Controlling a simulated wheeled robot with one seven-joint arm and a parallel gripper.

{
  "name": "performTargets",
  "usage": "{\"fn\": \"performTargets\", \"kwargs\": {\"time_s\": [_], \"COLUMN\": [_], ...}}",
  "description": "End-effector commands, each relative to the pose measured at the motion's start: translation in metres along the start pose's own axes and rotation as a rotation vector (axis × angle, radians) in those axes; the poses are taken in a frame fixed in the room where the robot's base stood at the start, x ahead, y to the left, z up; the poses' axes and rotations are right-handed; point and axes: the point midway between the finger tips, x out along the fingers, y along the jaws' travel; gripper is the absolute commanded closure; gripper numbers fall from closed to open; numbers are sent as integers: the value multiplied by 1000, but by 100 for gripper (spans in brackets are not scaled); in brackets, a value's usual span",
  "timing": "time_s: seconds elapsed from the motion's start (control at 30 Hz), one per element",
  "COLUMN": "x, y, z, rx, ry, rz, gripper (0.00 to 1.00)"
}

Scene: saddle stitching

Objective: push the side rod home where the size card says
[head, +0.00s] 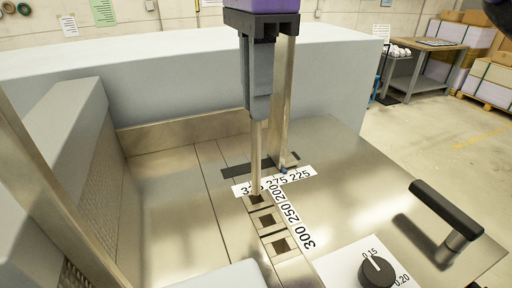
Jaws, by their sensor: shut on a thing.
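My gripper (258,114) is shut on the side rod (256,152), a thin upright metal bar, in the upper middle of the head view. The rod's lower end reaches down to the farthest visible square socket (257,199); I cannot tell whether it is in the hole or just above it. A middle socket (266,220) and a near socket (282,246) show dark and empty. A white number strip (294,218) beside them reads 200, 250, 300. A crossing strip (300,176) reads 275, 225 and a number partly hidden by the rod. No separate size card is readable.
A black handle (446,208) and a dial (376,272) marked 0.15 and 0.20 are at the right. A grey block (65,140) bounds the left. The metal plate (175,215) is bare at left.

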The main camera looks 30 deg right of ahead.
Motion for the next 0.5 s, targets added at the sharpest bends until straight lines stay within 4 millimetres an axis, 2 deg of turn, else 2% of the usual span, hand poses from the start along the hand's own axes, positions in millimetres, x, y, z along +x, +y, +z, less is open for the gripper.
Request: {"fn": "performTargets", "kwargs": {"time_s": [0.03,0.27,0.5], "x": [8,17,49], "y": [0,0,0], "z": [0,0,0], "rx": [0,0,0], "ry": [0,0,0], "rz": [-1,0,0], "gripper": [100,100,100]}}
